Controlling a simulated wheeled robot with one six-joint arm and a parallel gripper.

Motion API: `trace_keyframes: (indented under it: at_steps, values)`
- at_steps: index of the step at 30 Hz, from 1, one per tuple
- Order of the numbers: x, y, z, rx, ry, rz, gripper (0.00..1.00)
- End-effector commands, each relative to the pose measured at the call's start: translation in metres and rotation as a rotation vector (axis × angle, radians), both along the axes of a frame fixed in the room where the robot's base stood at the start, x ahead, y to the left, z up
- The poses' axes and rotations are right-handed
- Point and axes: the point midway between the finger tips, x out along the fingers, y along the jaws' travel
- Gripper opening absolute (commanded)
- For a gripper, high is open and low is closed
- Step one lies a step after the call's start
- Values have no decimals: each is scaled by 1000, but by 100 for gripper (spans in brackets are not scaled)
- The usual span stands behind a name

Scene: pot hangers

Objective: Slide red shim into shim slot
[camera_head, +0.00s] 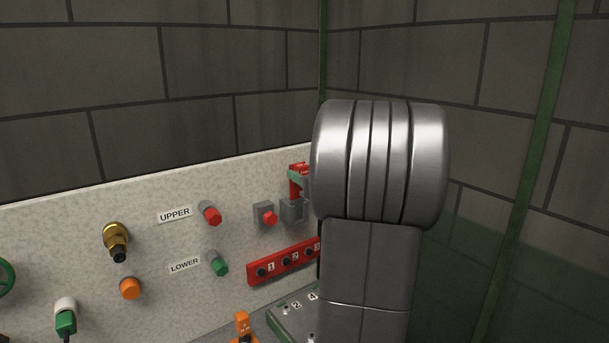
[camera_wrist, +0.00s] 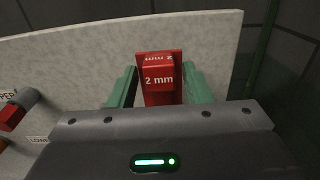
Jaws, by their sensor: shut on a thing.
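The red shim (camera_wrist: 161,92), marked "2 mm", is between the two green fingers of my gripper (camera_wrist: 159,76) in the wrist view. The gripper is shut on it. In the head view the red shim (camera_head: 295,188) shows at the left edge of my arm, with a green finger (camera_head: 297,178) across it. Its lower end is just above or at a grey block (camera_head: 292,211) on the speckled panel, which may be the shim slot. I cannot tell whether the shim is inside the block. My arm hides the right side of this area.
The speckled panel (camera_head: 60,235) carries a grey box with a red knob (camera_head: 268,217), a red strip numbered 1 to 3 (camera_head: 283,262), and red UPPER (camera_head: 210,213) and green LOWER (camera_head: 217,263) fittings. A brass fitting (camera_head: 116,241) is farther left. Block walls stand behind.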

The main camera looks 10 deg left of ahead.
Motion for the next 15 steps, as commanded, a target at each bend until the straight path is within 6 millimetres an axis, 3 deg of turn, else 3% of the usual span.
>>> trace_keyframes:
  at_steps: [15]
  values:
    - [0,0,-11,0,0,0,22]
